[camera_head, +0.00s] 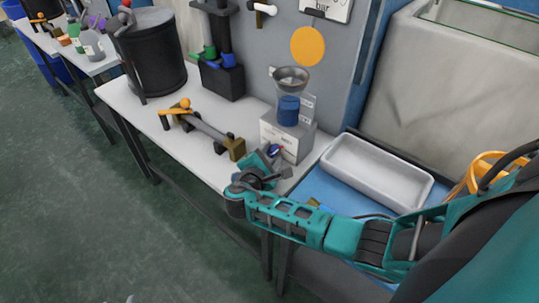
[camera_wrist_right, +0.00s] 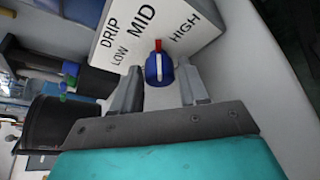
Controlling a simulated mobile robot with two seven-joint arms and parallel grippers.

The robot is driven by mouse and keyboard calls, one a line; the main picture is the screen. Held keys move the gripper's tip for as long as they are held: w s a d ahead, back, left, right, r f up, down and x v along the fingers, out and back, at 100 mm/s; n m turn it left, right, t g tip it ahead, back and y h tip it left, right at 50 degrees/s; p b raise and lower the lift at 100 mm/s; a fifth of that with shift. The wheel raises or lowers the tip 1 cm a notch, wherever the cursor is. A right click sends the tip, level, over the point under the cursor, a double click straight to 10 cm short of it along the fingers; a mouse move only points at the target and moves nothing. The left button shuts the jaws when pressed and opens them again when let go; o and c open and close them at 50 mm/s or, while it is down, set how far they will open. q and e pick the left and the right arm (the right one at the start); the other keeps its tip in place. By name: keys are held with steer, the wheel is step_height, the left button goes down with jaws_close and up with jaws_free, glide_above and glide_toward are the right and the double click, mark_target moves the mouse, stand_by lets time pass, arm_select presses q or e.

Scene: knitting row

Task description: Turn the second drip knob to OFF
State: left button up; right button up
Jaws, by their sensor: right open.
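A blue drip knob (camera_wrist_right: 159,69) with a white stripe and a red pointer sits on a pale panel (camera_wrist_right: 193,25) marked DRIP, LOW, MID and HIGH. The red pointer faces the lettering near MID, on its HIGH side. No OFF mark is readable. In the head view the knob (camera_head: 275,151) is on the front of a grey box (camera_head: 303,145) under a funnel and blue cup. My right gripper (camera_head: 270,168) is just in front of it. In the right wrist view its fingers are open, one either side of the knob; contact cannot be told. My left gripper is out of view.
A white tray (camera_head: 335,178) lies right of the box. A clamp-like fixture (camera_head: 215,137) with orange and brass ends lies left on the white table (camera_head: 205,165). A black pot (camera_head: 150,55) stands farther left. The floor in front is clear.

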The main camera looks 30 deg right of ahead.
steer(key=shift+c, duration=0.3)
steer(key=c, duration=0.7)
steer(key=shift+r+n+p, duration=0.25)
steer(key=shift+n+p, duration=0.05)
steer(key=shift+p, duration=0.5)
steer(key=shift+w+r+n+g+p, duration=0.1)
steer(key=shift+n+g+p, duration=0.35)
steer(key=shift+p, duration=0.4)
steer(key=n+g+p, duration=0.2)
steer(key=shift+w+a+p, duration=0.1)
steer(key=shift+p, duration=0.2)
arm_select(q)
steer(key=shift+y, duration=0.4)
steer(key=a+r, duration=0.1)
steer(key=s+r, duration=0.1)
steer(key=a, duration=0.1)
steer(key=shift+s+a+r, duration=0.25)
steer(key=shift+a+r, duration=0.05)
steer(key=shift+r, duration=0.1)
arm_select(e)
steer(key=shift+n+g, duration=0.25)
steer(key=shift+n, duration=0.3)
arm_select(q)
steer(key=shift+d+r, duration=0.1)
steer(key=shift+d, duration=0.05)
arm_select(e)
steer(key=shift+f, duration=0.2)
